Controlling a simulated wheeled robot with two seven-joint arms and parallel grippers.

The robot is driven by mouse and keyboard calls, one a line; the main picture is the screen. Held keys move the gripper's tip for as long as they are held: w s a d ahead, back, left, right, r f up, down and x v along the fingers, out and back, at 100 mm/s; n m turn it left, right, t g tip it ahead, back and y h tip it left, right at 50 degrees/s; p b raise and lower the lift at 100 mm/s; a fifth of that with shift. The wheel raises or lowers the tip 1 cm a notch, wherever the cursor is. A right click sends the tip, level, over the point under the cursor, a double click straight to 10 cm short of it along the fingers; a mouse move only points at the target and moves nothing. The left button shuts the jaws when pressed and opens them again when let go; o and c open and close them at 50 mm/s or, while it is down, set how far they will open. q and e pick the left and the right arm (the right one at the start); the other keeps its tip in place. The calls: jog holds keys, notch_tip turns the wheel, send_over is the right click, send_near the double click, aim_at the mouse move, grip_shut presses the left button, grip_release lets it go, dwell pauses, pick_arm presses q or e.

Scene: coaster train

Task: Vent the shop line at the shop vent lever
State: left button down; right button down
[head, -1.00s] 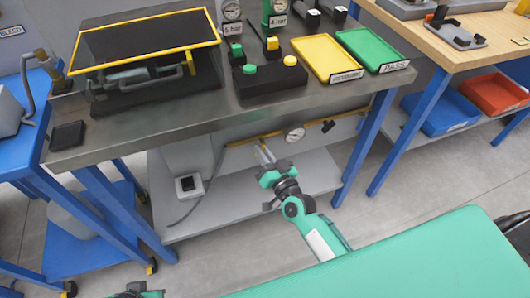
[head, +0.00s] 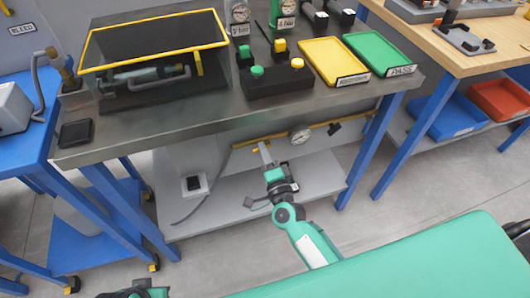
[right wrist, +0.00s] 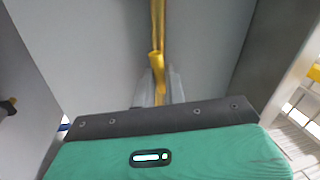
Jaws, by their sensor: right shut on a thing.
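Below the steel bench, a yellow line with a round gauge (head: 300,136) runs along the back panel. My right gripper (head: 265,150) reaches under the bench to the line, left of the gauge. In the right wrist view, a yellow lever (right wrist: 157,65) stands between the fingers of my right gripper (right wrist: 160,88), which is shut on it. The fingers partly hide its near end. No label on the lever is readable. A green and black part of my left arm shows at the bottom left of the head view; its fingers cannot be made out.
The steel bench top (head: 190,125) hangs over my right arm, with blue legs on either side. A black handle (head: 335,129) sits right of the gauge.

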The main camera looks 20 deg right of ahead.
pick_arm(q)
jog(key=shift+f, duration=0.35)
pick_arm(e)
jog(key=shift+r+m+h, duration=0.25)
jog(key=shift+m+h, duration=0.05)
jog(key=shift+m, duration=1)
pick_arm(q)
jog(key=shift+r, duration=0.1)
pick_arm(e)
jog(key=c, duration=1.5)
grip_release()
